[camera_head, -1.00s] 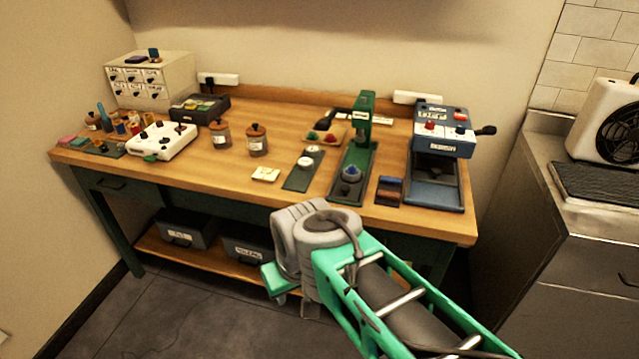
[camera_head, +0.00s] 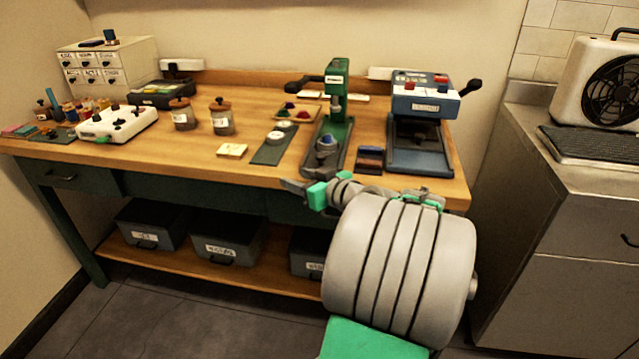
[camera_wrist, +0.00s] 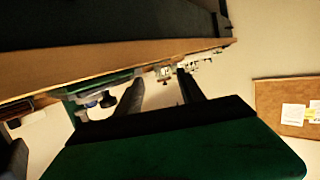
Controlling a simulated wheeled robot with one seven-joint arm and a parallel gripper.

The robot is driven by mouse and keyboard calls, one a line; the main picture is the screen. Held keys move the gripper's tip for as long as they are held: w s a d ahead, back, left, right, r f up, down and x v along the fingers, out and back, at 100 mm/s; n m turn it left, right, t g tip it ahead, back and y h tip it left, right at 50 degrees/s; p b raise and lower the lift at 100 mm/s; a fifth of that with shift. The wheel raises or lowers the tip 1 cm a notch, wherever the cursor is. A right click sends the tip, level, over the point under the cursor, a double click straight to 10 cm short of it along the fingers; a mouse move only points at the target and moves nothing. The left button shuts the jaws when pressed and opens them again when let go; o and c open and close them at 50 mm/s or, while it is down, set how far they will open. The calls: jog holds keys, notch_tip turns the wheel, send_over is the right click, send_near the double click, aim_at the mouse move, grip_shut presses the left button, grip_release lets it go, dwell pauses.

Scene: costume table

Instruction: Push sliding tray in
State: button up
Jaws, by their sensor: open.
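A blue-and-grey machine (camera_head: 425,98) stands at the right end of the workbench, with a lever on its right side. A flat grey-blue tray (camera_head: 418,157) lies at its base, its front close to the table's front edge; I cannot tell how far it slides out. My gripper (camera_head: 297,187) is at the table's front edge, left of that machine and in front of the green press. In the wrist view its two dark fingers (camera_wrist: 160,76) are apart with nothing seen between them. The tray cannot be made out in the wrist view.
The green press (camera_head: 333,115) and small dark blocks (camera_head: 369,159) stand left of the machine. A dark green mat (camera_head: 272,145), jars (camera_head: 222,118) and a white control box (camera_head: 118,124) are farther left. Bins (camera_head: 228,237) sit on the lower shelf.

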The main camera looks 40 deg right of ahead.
aim_at(324, 158)
jog(key=s+d+r+m+t+h+b, duration=0.1)
jog(key=s+d+r+t+h, duration=0.15)
jog(key=s+d, duration=0.45)
jog(key=w, duration=0.3)
jog(key=w+d, duration=0.1)
jog(key=w, duration=0.2)
jog(key=w+d, duration=0.1)
jog(key=w, duration=0.2)
jog(key=shift+d+f, duration=0.1)
jog(key=shift+f, duration=0.3)
jog(key=shift+w, duration=0.45)
grip_shut()
